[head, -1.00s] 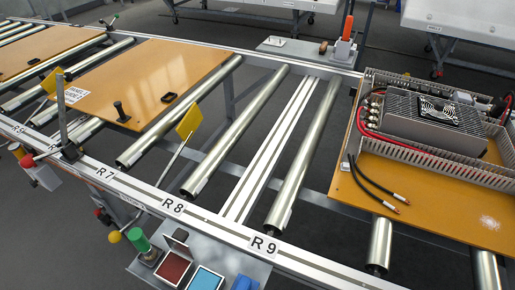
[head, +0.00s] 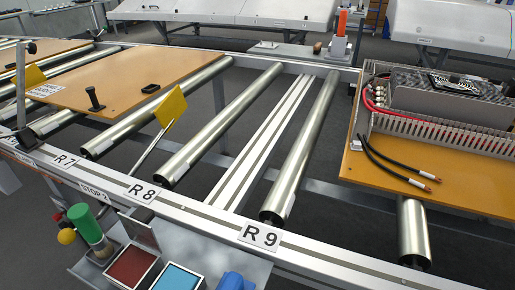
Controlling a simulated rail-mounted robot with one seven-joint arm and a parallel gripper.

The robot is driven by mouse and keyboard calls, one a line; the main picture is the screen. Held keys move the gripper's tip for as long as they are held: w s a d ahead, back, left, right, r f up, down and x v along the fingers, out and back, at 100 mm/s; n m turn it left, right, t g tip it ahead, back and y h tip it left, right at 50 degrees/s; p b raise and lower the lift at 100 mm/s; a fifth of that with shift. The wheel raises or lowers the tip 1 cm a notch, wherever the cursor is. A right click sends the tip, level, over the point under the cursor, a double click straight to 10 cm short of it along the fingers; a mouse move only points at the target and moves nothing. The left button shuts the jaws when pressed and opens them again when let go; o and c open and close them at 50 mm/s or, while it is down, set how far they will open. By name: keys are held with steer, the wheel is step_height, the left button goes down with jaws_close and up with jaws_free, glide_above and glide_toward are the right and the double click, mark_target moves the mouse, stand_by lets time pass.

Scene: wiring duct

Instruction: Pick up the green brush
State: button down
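A green cylinder (head: 85,222), which looks like the handle of the green brush, stands slightly tilted at the lower left. Below the green part is a paler, tan lower section that reaches down to the small side shelf (head: 215,262) in front of the rail. My gripper is not in view, and nothing is seen touching the green cylinder.
A yellow flag (head: 171,106) rises above the rollers.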

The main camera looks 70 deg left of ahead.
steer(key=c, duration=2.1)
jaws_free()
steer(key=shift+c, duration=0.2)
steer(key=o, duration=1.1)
